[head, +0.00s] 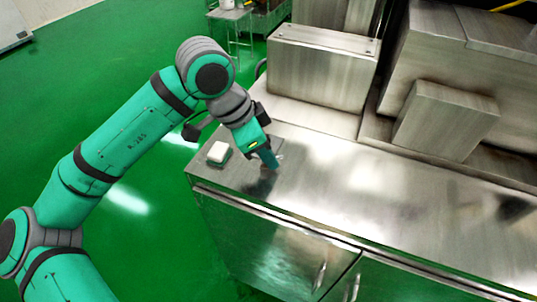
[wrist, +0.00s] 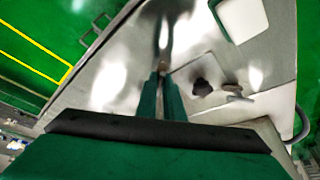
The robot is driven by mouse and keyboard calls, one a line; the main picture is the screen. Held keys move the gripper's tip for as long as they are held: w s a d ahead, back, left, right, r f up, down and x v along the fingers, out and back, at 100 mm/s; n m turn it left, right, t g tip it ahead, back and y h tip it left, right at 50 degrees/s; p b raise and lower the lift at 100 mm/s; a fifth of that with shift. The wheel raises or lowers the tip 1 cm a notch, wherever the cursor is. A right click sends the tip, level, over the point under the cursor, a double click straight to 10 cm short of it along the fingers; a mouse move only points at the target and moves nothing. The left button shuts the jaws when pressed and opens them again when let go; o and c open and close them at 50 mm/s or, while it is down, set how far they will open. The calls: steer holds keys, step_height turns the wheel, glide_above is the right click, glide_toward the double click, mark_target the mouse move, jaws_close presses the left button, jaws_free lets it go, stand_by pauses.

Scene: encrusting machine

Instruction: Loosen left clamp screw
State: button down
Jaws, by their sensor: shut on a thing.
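My gripper (head: 271,161) points down at the left end of the steel worktop in the head view. In the wrist view its two green fingers (wrist: 161,78) are close together on a small thing between the tips, mostly hidden, which I cannot identify. A dark knob-like shape (wrist: 202,87) lies just right of the fingers in the wrist view, apart from them. A small metal piece (wrist: 234,91) is beside it. I cannot tell whether either belongs to the left clamp screw. In the head view a small pale shape (head: 281,157) shows beside the fingertips.
A white block in a green holder (head: 217,153) stands on the worktop, left of my gripper. The steel worktop (head: 340,205) is clear toward the right. A large steel box (head: 320,65) stands behind, and more machine housing (head: 445,120) is at the back right.

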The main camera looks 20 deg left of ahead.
steer(key=shift+d, duration=0.15)
steer(key=shift+d+n+t+y, duration=0.1)
steer(key=shift+n+t+y, duration=0.5)
steer(key=shift+n, duration=1.5)
steer(key=c, duration=1.9)
jaws_free()
steer(key=shift+s, duration=0.1)
steer(key=v, duration=1)
steer(key=shift+r, duration=0.4)
